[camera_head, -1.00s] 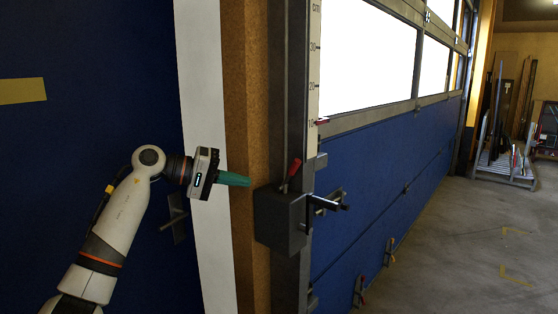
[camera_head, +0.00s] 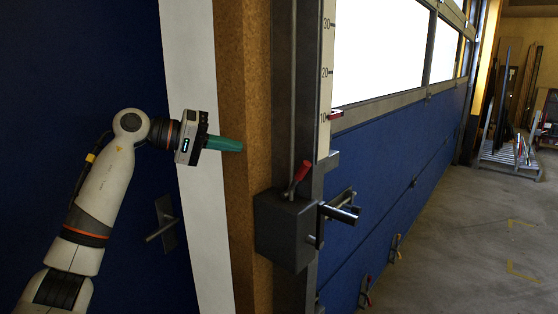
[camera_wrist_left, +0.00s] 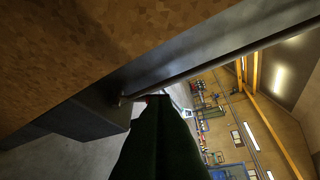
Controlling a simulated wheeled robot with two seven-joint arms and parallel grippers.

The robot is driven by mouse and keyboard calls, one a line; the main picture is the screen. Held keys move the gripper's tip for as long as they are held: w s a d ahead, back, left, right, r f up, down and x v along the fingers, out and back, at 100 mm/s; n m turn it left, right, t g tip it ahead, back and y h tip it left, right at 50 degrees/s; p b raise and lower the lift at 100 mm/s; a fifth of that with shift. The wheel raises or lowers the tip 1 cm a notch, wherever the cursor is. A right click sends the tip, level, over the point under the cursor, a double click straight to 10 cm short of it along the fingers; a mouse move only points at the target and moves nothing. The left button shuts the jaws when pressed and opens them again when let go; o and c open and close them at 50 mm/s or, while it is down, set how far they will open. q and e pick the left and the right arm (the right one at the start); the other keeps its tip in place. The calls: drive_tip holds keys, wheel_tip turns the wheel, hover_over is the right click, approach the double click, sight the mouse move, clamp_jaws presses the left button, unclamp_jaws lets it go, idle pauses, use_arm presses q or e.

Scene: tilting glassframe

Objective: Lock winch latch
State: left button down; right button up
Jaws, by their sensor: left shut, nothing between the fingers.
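The winch (camera_head: 288,232) is a dark grey box on the grey metal post beside the blue gate. A small latch lever with a red grip (camera_head: 302,171) stands on top of it, leaning slightly right. A crank with a shiny handle (camera_head: 342,213) sticks out on the box's right side. My left gripper (camera_head: 240,146) has shut green fingers, empty, pointing right, above and left of the box and apart from the lever. In the left wrist view its green fingers (camera_wrist_left: 160,130) cover the lower middle. The grey box (camera_wrist_left: 95,112) shows there at left; the lever is mostly hidden. My right gripper is out of view.
A cork-coloured wall strip (camera_head: 247,80) and the grey post (camera_head: 291,90) stand behind and beside the fingers. A centimetre scale (camera_head: 326,70) runs up the post. A door handle (camera_head: 163,228) is below my left arm. Concrete floor at right is open.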

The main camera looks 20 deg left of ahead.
sight(297, 178)
use_arm(q)
drive_tip(key=s+d+f+p+x, duration=0.1)
drive_tip(key=s+p+x, duration=0.1)
drive_tip(key=p+x, duration=0.5)
drive_tip(key=x, duration=0.6)
drive_tip(key=shift+f, duration=0.3)
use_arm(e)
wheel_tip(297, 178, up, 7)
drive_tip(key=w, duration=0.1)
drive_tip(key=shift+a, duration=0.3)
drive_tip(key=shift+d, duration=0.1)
